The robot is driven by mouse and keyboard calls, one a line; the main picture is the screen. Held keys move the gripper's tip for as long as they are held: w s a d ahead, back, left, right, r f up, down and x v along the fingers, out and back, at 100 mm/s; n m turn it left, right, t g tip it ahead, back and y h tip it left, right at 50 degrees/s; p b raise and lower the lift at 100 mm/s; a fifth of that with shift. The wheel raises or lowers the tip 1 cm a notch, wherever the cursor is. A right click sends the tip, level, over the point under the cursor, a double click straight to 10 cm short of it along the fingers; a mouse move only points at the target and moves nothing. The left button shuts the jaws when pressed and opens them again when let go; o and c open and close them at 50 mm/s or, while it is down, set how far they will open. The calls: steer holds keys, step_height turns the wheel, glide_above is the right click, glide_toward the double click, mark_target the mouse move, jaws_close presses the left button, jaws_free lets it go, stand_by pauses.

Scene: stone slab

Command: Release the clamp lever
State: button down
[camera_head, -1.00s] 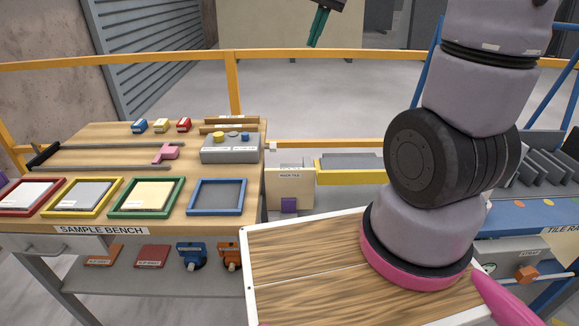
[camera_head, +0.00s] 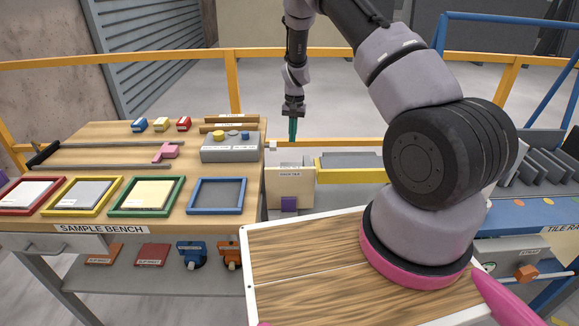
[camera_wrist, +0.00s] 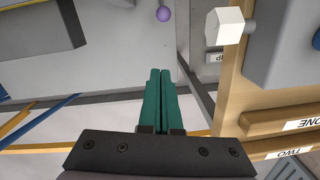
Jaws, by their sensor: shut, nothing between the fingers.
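I cannot tell for sure which part is the clamp lever. A white hexagonal knob (camera_wrist: 226,26) sticks out on a short shaft from the side of the grey box; it shows small in the head view (camera_head: 272,146). A purple ball (camera_wrist: 163,14) shows beyond my fingers in the wrist view. A pink slider piece (camera_head: 168,151) sits on the bench rails. My gripper (camera_head: 293,140), with green fingers, points down just right of the bench's back corner; the fingers also show in the wrist view (camera_wrist: 160,75). They are shut and empty, apart from the knob.
The grey box (camera_head: 230,148) with buttons stands on the sample bench (camera_head: 115,229). Tile frames and small coloured blocks lie there too. A cream panel (camera_head: 289,184) and a yellow-edged tray (camera_head: 350,177) stand right of the bench. A yellow rail (camera_head: 350,55) runs behind.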

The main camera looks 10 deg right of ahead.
steer(key=shift+f, duration=0.1)
steer(key=f, duration=1)
steer(key=shift+s+a, duration=0.25)
steer(key=shift+s+a+f, duration=0.1)
steer(key=shift+s+a, duration=0.2)
steer(key=shift+s, duration=0.3)
steer(key=shift+s+a, duration=0.25)
steer(key=shift+s, duration=0.3)
steer(key=shift+s+a+f, duration=0.2)
steer(key=shift+s, duration=0.4)
steer(key=shift+r, duration=0.1)
